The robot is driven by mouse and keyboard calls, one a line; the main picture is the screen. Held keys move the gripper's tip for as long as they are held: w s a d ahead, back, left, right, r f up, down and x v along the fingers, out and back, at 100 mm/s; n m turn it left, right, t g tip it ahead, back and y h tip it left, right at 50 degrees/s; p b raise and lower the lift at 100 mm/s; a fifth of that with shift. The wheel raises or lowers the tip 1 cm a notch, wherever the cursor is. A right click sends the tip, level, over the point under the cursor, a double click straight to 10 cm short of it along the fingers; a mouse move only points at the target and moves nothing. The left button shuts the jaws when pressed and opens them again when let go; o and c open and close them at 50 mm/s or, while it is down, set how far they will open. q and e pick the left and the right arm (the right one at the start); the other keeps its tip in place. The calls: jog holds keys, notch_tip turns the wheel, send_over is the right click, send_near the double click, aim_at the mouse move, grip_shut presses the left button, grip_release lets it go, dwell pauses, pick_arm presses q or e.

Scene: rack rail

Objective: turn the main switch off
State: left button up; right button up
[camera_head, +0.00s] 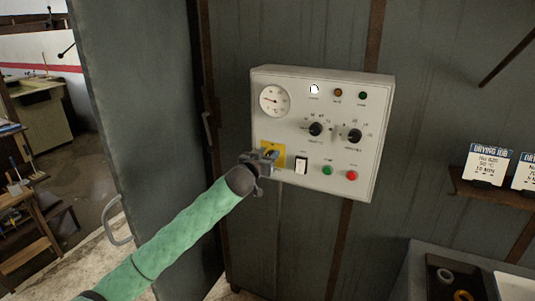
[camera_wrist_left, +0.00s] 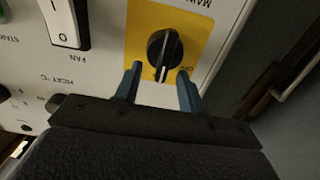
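The main switch (camera_wrist_left: 164,54) is a black rotary knob with a white pointer line on a yellow plate (camera_wrist_left: 196,27), at the lower left of the white control panel (camera_head: 345,82). In the left wrist view its pointer is near the bottom, toward the gripper. My left gripper (camera_wrist_left: 158,85) is open, its two blue fingers apart on either side of the knob's near end; I cannot tell whether they touch it. In the head view, my left gripper (camera_head: 268,156) covers much of the yellow plate. My right gripper is not in view.
The white fan rocker (camera_head: 301,166) is just right of the yellow plate. Green (camera_head: 327,170) and red (camera_head: 352,175) buttons, two black dials and a round gauge (camera_head: 274,100) share the panel. A grey door (camera_head: 140,100) stands left; a shelf with cards (camera_head: 488,163) is right.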

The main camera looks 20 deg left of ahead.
pick_arm(q)
grip_shut()
